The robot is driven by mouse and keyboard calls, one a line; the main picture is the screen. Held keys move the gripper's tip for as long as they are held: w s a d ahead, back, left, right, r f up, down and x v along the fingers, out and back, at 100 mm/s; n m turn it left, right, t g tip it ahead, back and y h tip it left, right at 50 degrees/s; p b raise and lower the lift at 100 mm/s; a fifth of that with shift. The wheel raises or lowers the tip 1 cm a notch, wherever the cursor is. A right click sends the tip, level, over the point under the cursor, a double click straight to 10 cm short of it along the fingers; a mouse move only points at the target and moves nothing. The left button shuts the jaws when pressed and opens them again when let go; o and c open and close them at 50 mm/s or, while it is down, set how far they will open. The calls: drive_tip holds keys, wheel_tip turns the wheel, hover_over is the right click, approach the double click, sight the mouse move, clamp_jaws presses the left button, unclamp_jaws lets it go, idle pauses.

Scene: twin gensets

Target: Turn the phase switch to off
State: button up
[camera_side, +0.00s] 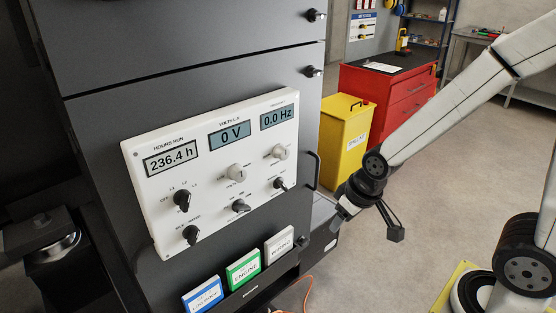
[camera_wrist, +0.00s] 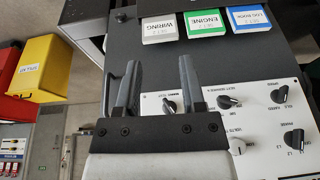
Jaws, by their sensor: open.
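The phase switch (camera_side: 182,200) is a black rotary knob at the left of the white control panel (camera_side: 215,220), below the hours-run display. Labels including L1 and L2 surround it; its exact setting is too small to tell. In the wrist view the panel appears upside down, with the phase switch (camera_wrist: 293,140) near the right edge. My gripper (camera_side: 338,222) is right of the panel, beyond the cabinet's right edge, well apart from the switch. In the wrist view my gripper (camera_wrist: 159,64) has two spread fingers with nothing between them.
Other knobs share the panel, including a black knob (camera_side: 191,234) just below the phase switch. A black handle (camera_side: 313,170) sticks out beside my gripper. Blue, green and white binders (camera_side: 243,269) stand in a rack below. A yellow bin (camera_side: 345,135) and red cabinet (camera_side: 400,95) stand behind.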

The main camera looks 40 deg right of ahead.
drive_tip(key=w+a+r+m+t+y, duration=0.1)
drive_tip(key=w+a+r+t+y, duration=0.15)
drive_tip(key=w+a+t, duration=0.7)
drive_tip(key=m+t+h, duration=0.3)
drive_tip(key=m+t, duration=0.1)
drive_tip(key=t, duration=0.1)
approach(188, 201)
drive_tip(key=shift+w+d, duration=0.1)
drive_tip(key=shift+w, duration=0.8)
drive_tip(key=shift+w, duration=0.15)
drive_tip(key=shift+n, duration=0.3)
drive_tip(key=shift+w, duration=3.8)
clamp_jaws()
